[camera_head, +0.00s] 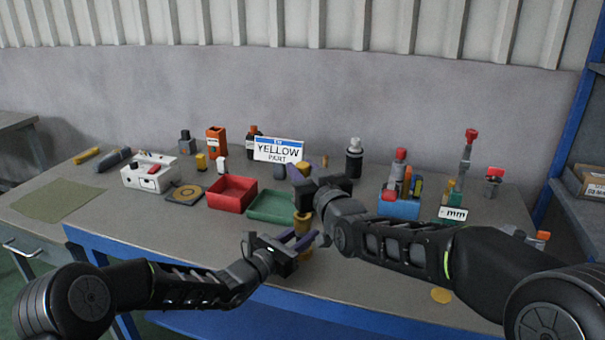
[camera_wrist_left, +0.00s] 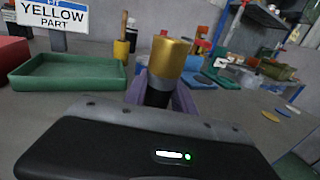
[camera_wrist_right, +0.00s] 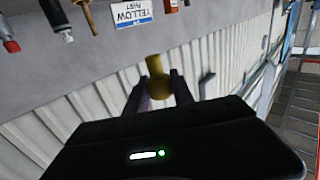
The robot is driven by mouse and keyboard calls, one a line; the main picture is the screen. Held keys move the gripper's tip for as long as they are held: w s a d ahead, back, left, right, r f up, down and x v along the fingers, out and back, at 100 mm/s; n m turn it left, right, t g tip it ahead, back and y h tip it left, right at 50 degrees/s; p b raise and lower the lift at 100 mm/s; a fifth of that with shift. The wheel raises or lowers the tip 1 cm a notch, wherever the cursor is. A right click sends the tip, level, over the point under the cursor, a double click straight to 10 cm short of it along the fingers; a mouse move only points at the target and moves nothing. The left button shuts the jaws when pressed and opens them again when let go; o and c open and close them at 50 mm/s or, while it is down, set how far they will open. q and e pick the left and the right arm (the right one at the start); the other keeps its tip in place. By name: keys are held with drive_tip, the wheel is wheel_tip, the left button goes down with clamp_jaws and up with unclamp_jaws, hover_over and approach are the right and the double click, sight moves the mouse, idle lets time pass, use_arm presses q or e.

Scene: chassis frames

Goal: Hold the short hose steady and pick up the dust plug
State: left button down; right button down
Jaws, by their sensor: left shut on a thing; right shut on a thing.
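The short hose is dark with a gold end (camera_wrist_left: 170,58) that points up between the fingers of my left gripper (camera_head: 302,240). Its gold end (camera_head: 303,226) also shows in the head view. My left gripper is shut on the hose. My right gripper (camera_head: 298,181) is directly above, shut on a small gold piece that I take for the dust plug (camera_wrist_right: 155,88). The top of this plug shows between the purple fingers in the head view (camera_head: 303,168). The lower part of the hose is mostly hidden by the left fingers.
A red tray (camera_head: 232,207) and a green tray (camera_head: 262,214) lie left of my grippers. Behind stands a "YELLOW PART" sign (camera_head: 278,150). A black bottle (camera_head: 354,163) and a blue tool bin (camera_head: 398,209) stand to the right. A yellow disc (camera_head: 441,295) lies at the front right.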

use_arm(q)
drive_tip(key=c, duration=1)
unclamp_jaws()
drive_tip(key=shift+o, duration=0.2)
drive_tip(key=v, duration=1.2)
